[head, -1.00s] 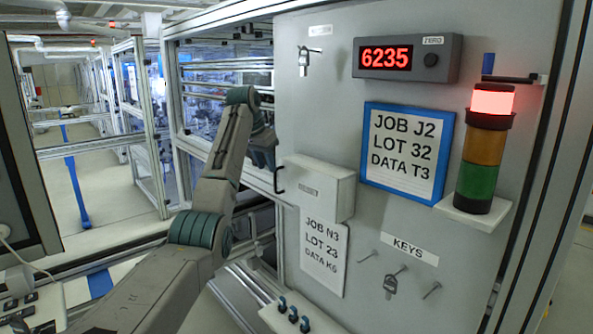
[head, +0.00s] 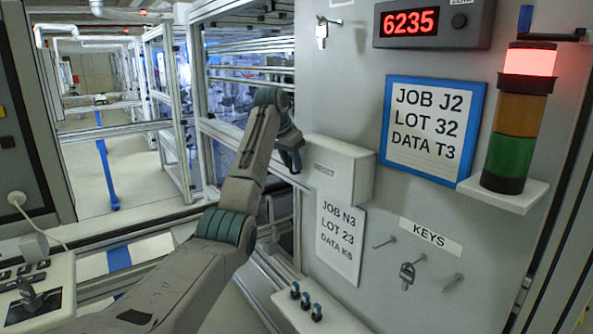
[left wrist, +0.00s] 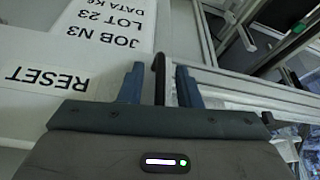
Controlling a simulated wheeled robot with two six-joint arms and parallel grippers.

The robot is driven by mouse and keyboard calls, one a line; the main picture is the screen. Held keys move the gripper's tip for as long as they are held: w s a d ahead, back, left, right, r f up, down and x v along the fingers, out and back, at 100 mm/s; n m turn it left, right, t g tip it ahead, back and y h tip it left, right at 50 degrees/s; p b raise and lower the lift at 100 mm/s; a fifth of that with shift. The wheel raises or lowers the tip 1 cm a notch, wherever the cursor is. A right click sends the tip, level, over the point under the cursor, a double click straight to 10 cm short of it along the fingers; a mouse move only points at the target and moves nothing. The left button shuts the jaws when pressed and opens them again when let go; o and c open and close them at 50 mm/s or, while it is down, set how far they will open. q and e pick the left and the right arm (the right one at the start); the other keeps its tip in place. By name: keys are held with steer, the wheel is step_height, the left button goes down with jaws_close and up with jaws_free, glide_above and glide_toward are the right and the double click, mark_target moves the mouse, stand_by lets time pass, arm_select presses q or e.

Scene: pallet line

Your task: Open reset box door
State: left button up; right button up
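The reset box (head: 340,170) is a pale grey box on the grey panel. Its front appears shut. In the left wrist view the box face (left wrist: 85,110) carries the word RESET, upside down. A thin black handle (left wrist: 158,72) stands out at the box's edge. My left gripper (head: 291,160) is at the left side of the box and hides the handle in the head view. In the left wrist view the left gripper (left wrist: 160,85) is open, with the handle between its two blue-grey fingers and gaps visible on both sides. My right gripper is not in view.
A job sheet (head: 339,240) hangs below the box. A blue-framed board (head: 432,130) and a lit stack light (head: 518,120) are to the right. Keys (head: 407,272) hang on pegs below. A ledge with several small blue-topped parts (head: 305,300) juts out at the bottom.

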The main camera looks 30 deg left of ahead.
arm_select(q)
steer(key=shift+s, duration=0.15)
steer(key=shift+c, duration=0.4)
jaws_close()
steer(key=shift+s+f, duration=0.1)
steer(key=shift+s, duration=0.05)
